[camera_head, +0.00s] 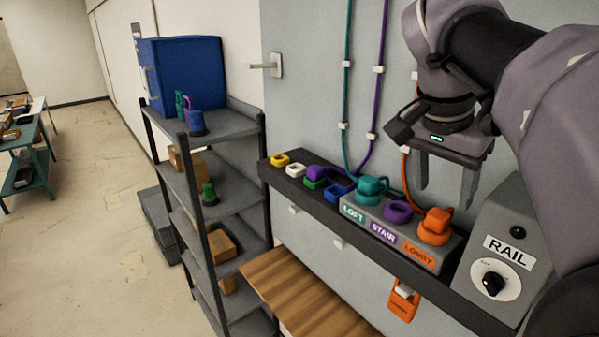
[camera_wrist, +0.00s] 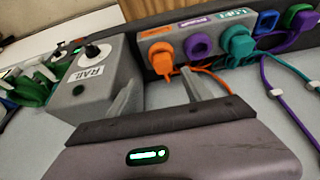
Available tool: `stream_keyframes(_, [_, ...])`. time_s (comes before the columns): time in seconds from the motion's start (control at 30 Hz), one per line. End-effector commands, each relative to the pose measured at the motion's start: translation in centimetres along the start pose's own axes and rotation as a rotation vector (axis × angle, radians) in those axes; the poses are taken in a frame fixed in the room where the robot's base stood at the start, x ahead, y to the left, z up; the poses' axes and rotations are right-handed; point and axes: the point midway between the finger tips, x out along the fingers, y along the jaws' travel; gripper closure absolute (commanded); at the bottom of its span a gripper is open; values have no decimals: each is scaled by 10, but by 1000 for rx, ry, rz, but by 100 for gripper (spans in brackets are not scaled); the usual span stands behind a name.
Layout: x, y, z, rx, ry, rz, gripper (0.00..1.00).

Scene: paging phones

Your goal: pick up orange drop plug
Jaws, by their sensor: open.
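The orange drop plug (camera_head: 437,221) sits upright in the orange socket marked LOBBY, at the right end of the grey socket block (camera_head: 376,219). An orange cord runs from it. The plug also shows in the wrist view (camera_wrist: 162,58), near the top centre. My gripper (camera_head: 443,196) is open and empty, with its fingers pointing down above the plug. In the wrist view my gripper (camera_wrist: 162,77) has its two fingers apart, with the plug beyond and between the tips. The fingers appear not to touch it.
A teal plug (camera_head: 371,188) sits in the LOFT socket; the purple STAIR socket (camera_head: 397,212) is empty. A purple plug (camera_head: 322,172) is by the green socket. The grey RAIL box (camera_head: 508,248) stands close right of the block. A shelf unit (camera_head: 233,187) stands left.

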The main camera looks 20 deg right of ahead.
Motion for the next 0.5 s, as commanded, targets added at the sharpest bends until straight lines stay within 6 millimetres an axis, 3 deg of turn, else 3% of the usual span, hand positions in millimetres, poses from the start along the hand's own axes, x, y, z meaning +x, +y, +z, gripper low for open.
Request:
stream_keyframes(0.4, [68, -6, -1, -2, -1, 1, 42])
stream_keyframes(0.5, [75, -7, -2, -1, 0, -1, 42])
